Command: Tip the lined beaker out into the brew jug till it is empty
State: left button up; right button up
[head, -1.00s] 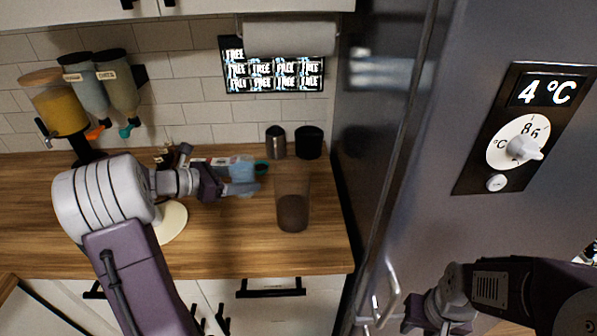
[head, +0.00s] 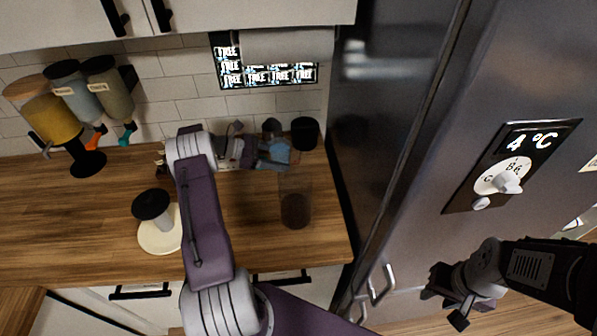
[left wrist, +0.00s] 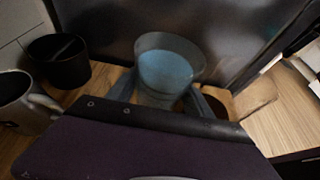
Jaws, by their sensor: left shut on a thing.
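The lined beaker (head: 280,150), a see-through cup with blue contents, is in my left gripper (head: 266,152). The left wrist view shows the beaker (left wrist: 168,68) between the fingers, its open rim visible and blue inside. The brew jug (head: 295,207), tall and clear with dark brown contents low down, stands on the counter just below and right of the beaker in the head view. In the left wrist view a clear, brownish shape at the right, partly hidden, may be the jug. My right gripper (head: 446,301) looks open and empty, in front of the fridge.
A black cup (head: 305,133) and a metal mug (left wrist: 22,105) stand at the back of the counter. The fridge (head: 400,130) rises close on the right. A white round base with a black top (head: 152,204) and several dispensers (head: 108,88) are left. The counter's front left is clear.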

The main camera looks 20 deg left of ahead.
pick_arm(q)
jog(key=shift+s+d+r, duration=0.1)
jog(key=shift+s+r, duration=0.05)
jog(key=shift+r, duration=0.05)
jog(key=shift+r+p, duration=0.15)
jog(key=shift+p, duration=0.15)
jog(key=shift+s+d+r+m+y+p, duration=0.2)
jog(key=shift+m+y+p, duration=0.1)
jog(key=shift+m+p, duration=0.1)
jog(key=shift+s+d+r+m+t+y, duration=0.2)
jog(key=shift+d+m+t+y, duration=0.1)
jog(key=shift+m+y, duration=0.25)
jog(key=shift+b, duration=0.3)
jog(key=shift+s+d+r+m+t, duration=0.2)
jog(key=shift+r+m+t, duration=0.05)
jog(key=shift+m+t, duration=0.1)
